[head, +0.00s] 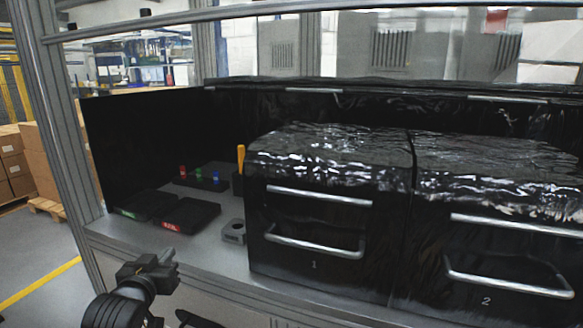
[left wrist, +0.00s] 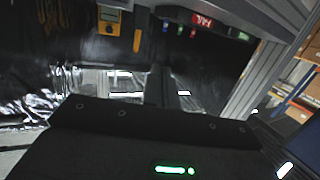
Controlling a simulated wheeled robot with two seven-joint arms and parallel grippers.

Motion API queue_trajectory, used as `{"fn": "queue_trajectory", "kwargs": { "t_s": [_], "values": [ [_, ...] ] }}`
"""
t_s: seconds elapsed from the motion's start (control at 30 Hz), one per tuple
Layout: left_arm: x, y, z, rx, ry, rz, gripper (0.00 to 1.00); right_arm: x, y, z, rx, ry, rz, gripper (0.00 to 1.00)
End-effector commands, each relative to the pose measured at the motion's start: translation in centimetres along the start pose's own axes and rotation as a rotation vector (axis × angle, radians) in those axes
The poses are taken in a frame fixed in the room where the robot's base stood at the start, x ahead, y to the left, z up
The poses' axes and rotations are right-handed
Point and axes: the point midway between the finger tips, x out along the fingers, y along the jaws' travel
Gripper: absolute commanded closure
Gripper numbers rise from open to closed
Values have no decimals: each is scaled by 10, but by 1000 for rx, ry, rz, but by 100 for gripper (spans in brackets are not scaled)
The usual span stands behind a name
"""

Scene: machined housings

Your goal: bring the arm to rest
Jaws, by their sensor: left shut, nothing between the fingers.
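My left gripper (head: 168,256) is at the lower left of the head view, in front of the workbench edge. Its fingers are shut together with nothing between them. It is clear of the bench and touches no object. In the left wrist view, its dark body fills the bottom and the narrow fingers (left wrist: 165,82) point up the picture. My right gripper does not show in either view.
On the grey bench (head: 130,232) lie a green-labelled tray (head: 146,205), a red-labelled tray (head: 190,216) and a grey machined housing (head: 234,231). Behind are a rack with coloured pieces (head: 200,178) and a yellow upright piece (head: 240,158). Black drawer units (head: 318,205) stand right.

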Motion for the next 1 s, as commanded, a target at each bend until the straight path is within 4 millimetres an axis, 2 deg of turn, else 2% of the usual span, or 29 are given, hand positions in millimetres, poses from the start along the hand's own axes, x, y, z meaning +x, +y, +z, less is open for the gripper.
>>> {"fn": "queue_trajectory", "kwargs": {
  "t_s": [0.03,0.1,0.17,0.2,0.3,0.4,0.6,0.87,0.9,1.0],
  "values": [
    [-13,3,44,15,-97,0,100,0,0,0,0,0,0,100],
    [-35,8,97,39,-223,3,100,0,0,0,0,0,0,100],
    [-58,11,140,57,-333,8,100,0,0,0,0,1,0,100],
    [-76,13,168,70,-407,14,100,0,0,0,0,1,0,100],
    [-124,19,227,95,-578,31,100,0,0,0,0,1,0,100],
    [-167,24,268,114,-715,49,100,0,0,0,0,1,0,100],
    [-239,30,318,136,-920,83,100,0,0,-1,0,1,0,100],
    [-321,36,355,154,-1130,129,100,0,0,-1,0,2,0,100],
    [-311,37,367,155,-1130,127,100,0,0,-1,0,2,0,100],
    [-299,38,395,155,-1139,128,100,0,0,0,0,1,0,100]
  ]
}}
